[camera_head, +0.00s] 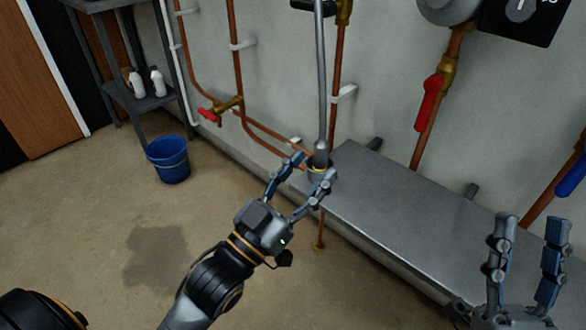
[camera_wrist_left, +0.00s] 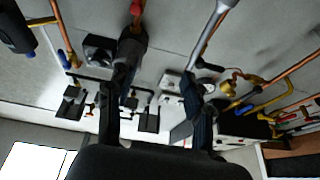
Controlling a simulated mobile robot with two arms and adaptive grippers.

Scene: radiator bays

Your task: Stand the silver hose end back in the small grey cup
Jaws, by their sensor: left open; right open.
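The silver hose end (camera_head: 320,156) hangs upright at the foot of a grey hose (camera_head: 321,80) that comes down the wall. It is directly above or in the mouth of the small grey cup (camera_head: 319,175), which has a yellowish band and sits at the bench's left end; I cannot tell whether it is inside. My left gripper (camera_head: 312,168) is open, with its fingertips to either side of the hose end and cup, not visibly closed on either. Its fingers also show apart in the left wrist view (camera_wrist_left: 156,85). My right gripper (camera_head: 530,222) is open and empty at the lower right.
A metal bench (camera_head: 420,215) runs along the wall. Copper pipes, a red-handled valve (camera_head: 429,103) and a blue handle (camera_head: 572,174) stand behind it. A blue bucket (camera_head: 168,160) is on the floor by a grey shelf (camera_head: 150,102).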

